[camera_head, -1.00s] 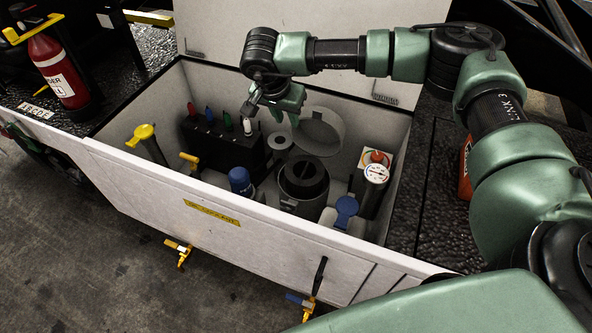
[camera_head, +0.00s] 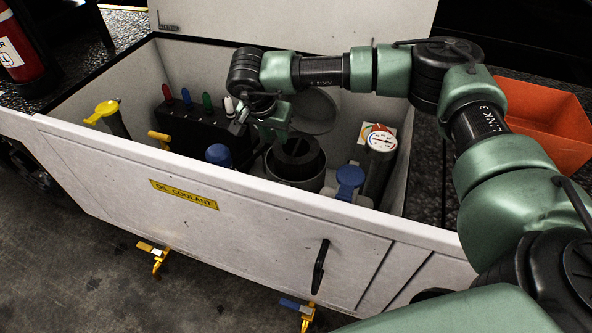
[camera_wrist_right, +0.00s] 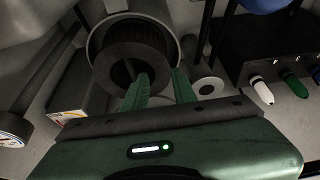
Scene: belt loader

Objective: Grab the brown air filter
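The air filter (camera_head: 297,150) looks dark brown to black, a ring-shaped cylinder in an open grey round housing (camera_head: 292,178) inside the white bay. In the right wrist view the filter (camera_wrist_right: 128,62) shows its dark ring and hollow middle. My right gripper (camera_head: 268,138) is over the bay, at the filter's left edge in the head view. In the wrist view its two green fingers (camera_wrist_right: 160,85) are apart with nothing held between them; they overlap the filter's near edge. I cannot tell whether they touch it. My left gripper is out of view.
A round grey lid (camera_head: 316,108) stands open behind the housing. A black block with coloured knobs (camera_head: 190,120), a blue cap (camera_head: 219,154), a blue-lidded filler (camera_head: 350,178) and a gauge (camera_head: 381,140) crowd around. The bay's front wall (camera_head: 250,222) stands nearest me. An orange bin (camera_head: 545,115) sits right.

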